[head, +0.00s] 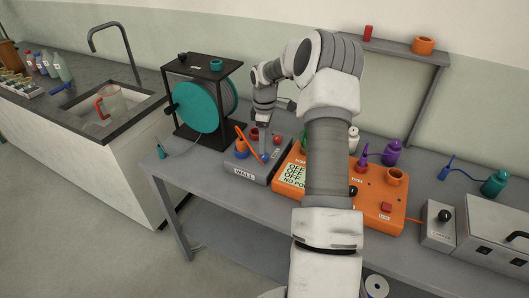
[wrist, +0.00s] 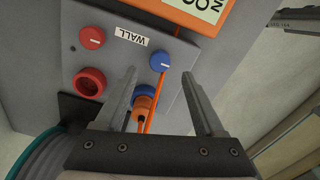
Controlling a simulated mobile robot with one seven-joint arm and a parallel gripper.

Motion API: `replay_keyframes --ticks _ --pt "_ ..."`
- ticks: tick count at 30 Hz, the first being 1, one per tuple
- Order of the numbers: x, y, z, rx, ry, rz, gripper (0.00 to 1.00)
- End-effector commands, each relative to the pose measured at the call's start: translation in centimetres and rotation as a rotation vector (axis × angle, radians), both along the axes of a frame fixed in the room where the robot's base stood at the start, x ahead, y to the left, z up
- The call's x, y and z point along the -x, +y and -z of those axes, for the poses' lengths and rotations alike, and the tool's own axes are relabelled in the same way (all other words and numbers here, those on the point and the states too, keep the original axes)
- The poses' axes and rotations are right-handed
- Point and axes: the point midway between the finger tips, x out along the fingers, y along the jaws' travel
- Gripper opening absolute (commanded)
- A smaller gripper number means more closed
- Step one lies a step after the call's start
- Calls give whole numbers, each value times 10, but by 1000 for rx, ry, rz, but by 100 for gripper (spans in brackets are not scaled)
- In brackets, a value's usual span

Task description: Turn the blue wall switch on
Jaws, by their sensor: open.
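The blue wall switch (wrist: 159,61) is a round knob with a short white mark, on the grey box (wrist: 195,60) labelled WALL. The same box (head: 243,175) shows on the bench in the head view. My gripper (wrist: 159,76) is open. In the wrist view its fingertips lie to either side of the blue switch, with nothing held; I cannot tell whether they touch the box. In the head view my gripper (head: 264,150) points down over the box. A red knob (wrist: 92,37) sits beside the WALL label.
An orange plug (wrist: 145,103) with an orange cable sits at the blue socket, close to the fingers. A red socket (wrist: 88,83) is beside it. The orange unit (head: 375,215) stands right of the box; its display (head: 293,174) shows OFF lines. A teal reel (head: 200,105) stands left.

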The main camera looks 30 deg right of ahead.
Motion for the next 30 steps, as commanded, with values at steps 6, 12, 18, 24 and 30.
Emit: replay_keyframes --ticks 6,12,18,24,30 --pt "0 0 38 -1 2 1 71" --pt "0 0 52 1 1 0 71" --pt "0 0 54 1 0 1 71" --pt "0 0 53 1 1 1 51" --pt "0 0 53 1 1 1 15"
